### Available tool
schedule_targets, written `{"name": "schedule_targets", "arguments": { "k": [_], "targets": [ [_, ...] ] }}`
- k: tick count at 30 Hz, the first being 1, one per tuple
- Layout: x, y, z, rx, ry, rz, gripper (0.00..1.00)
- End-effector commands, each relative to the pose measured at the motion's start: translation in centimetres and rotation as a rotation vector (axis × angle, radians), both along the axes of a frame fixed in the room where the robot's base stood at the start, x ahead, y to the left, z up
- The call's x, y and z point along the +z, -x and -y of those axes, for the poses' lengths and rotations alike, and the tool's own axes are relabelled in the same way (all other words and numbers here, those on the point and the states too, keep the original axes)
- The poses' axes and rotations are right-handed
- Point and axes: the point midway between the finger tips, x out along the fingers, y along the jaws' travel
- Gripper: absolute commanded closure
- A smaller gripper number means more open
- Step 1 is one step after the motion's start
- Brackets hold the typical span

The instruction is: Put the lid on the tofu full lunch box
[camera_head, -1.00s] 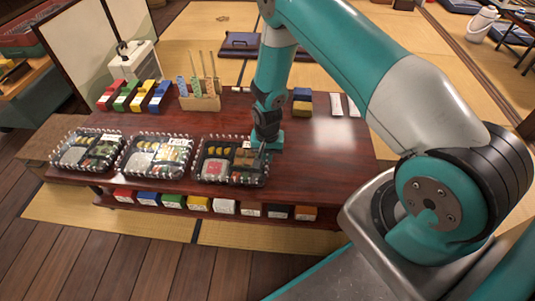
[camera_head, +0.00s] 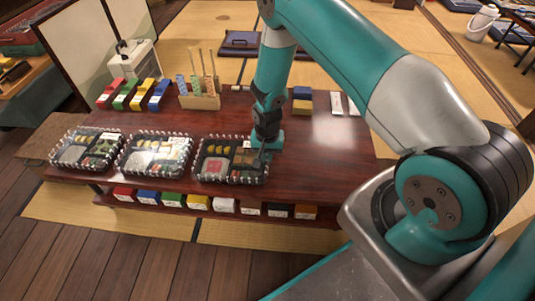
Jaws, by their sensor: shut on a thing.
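Three dark lunch boxes with food in compartments stand in a row along the front of the low table: a left box (camera_head: 88,149), a middle box (camera_head: 155,154) and a right box (camera_head: 231,161). The right box shows yellow pieces, a pinkish-red block and brown pieces. I cannot tell for sure which holds the tofu. Bright dotted rims look like clear lid edges. My gripper (camera_head: 262,150) points down at the right box's back right edge. It is shut on what looks like the edge of a clear lid, hard to see over that box.
The dark red table (camera_head: 320,150) is clear to the right. Behind the boxes are coloured packets (camera_head: 135,95), a wooden stand (camera_head: 200,101) with upright sticks, and small blue and yellow blocks (camera_head: 302,101). A shelf below holds several coloured boxes (camera_head: 223,206).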

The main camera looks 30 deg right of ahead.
Motion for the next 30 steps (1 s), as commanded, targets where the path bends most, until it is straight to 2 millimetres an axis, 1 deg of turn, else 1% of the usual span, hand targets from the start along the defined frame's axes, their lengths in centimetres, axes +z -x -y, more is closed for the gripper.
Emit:
{"name": "schedule_targets", "arguments": {
  "k": [27, 30],
  "targets": [
    [-0.37, -0.03, -0.01, 0.0, 0.0, 0.0, 1.0],
    [-0.36, -0.03, 0.0, 0.0, 0.0, 0.0, 0.75]
  ]
}}
